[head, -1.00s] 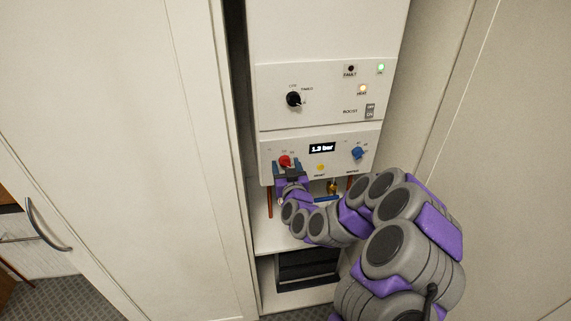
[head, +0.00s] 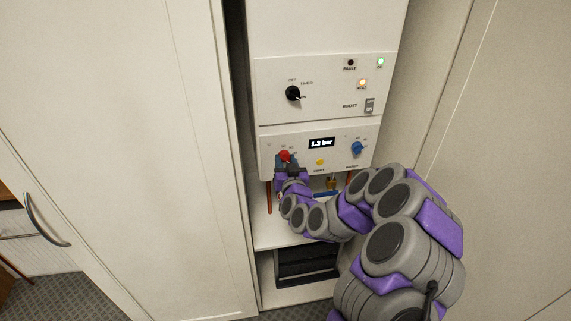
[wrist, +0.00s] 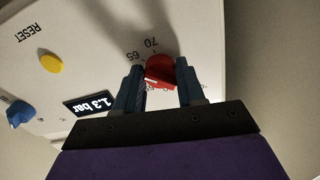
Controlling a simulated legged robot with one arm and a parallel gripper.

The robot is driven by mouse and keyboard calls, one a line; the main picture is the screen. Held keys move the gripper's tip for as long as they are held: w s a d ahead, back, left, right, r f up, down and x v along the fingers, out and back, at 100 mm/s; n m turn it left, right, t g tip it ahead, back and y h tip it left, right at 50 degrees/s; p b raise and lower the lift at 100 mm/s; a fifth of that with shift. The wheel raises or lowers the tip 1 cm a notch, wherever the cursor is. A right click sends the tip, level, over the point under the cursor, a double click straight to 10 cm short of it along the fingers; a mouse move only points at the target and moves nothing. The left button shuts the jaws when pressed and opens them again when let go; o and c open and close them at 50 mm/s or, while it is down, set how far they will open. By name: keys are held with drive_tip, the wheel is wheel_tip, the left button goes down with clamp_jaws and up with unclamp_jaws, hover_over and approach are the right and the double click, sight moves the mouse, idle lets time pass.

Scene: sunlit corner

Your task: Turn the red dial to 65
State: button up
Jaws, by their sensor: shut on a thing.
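The red dial (head: 284,155) is at the lower left of the boiler's lower panel. In the wrist view the red dial (wrist: 160,69) sits between my two dark blue fingers, with "65" and "70" printed beside it. A pale mark shows on its near edge, but I cannot tell which number it points to. My gripper (head: 287,161) is at the dial from below, shut on it; it also shows in the wrist view (wrist: 160,80). The fingers and gripper body hide part of the dial's scale.
A blue dial (head: 357,148), a yellow reset button (head: 320,162) and a display (head: 321,142) reading 1.3 bar share the panel. A black knob (head: 293,93) is above. Pipes hang below. Cupboard walls flank the boiler closely.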

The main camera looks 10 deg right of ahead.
drive_tip(key=shift+m, duration=0.5)
drive_tip(key=o, duration=1)
drive_tip(key=shift+o, duration=0.2)
